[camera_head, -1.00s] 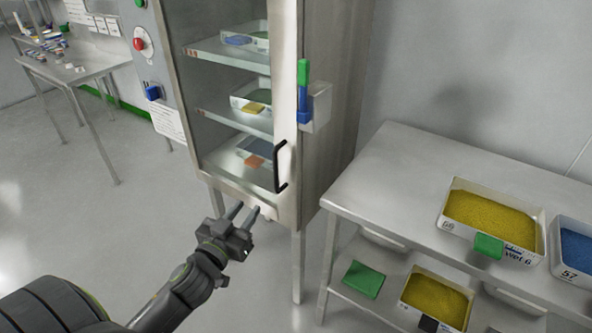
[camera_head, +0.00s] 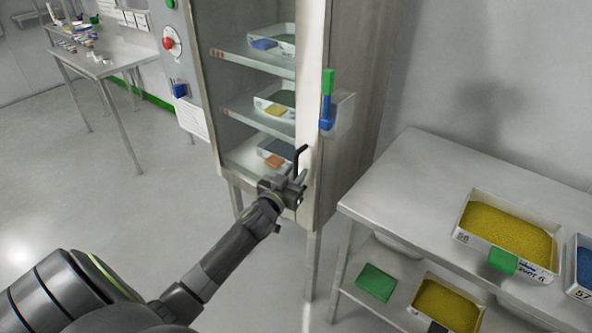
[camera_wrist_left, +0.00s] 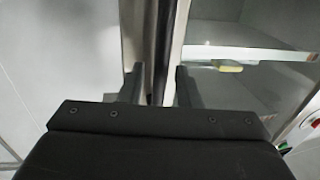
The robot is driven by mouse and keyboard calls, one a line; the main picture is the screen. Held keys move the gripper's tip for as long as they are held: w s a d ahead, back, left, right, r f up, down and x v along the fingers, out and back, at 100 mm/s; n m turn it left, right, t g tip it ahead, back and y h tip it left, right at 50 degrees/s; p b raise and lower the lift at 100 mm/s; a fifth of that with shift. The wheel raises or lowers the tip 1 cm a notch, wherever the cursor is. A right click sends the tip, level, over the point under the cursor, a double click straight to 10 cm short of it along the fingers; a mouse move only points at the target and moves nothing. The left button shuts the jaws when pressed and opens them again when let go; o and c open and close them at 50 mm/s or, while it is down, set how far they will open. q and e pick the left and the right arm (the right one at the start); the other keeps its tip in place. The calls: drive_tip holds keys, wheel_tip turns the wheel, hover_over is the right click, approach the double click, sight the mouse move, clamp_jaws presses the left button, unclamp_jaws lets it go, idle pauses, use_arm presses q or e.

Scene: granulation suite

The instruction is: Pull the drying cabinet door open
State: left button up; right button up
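The drying cabinet has a glass door (camera_head: 235,110) in a steel frame, and it looks shut. A black vertical bar handle (camera_head: 299,158) is on the right edge of the door. My left gripper (camera_head: 301,175) is at the lower part of the handle and hides that part. In the left wrist view the handle (camera_wrist_left: 162,50) runs down between the two open fingers (camera_wrist_left: 158,85), with gaps visible beside it. My right gripper is in neither view.
A steel table (camera_head: 400,170) stands right of the cabinet, with a yellow-filled tray (camera_head: 462,238) on top and more items on its lower shelf. A blue and green holder (camera_head: 327,100) is on the cabinet's side. The floor in front is clear.

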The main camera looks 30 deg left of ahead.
use_arm(q)
drive_tip(key=shift+w, duration=0.5)
clamp_jaws()
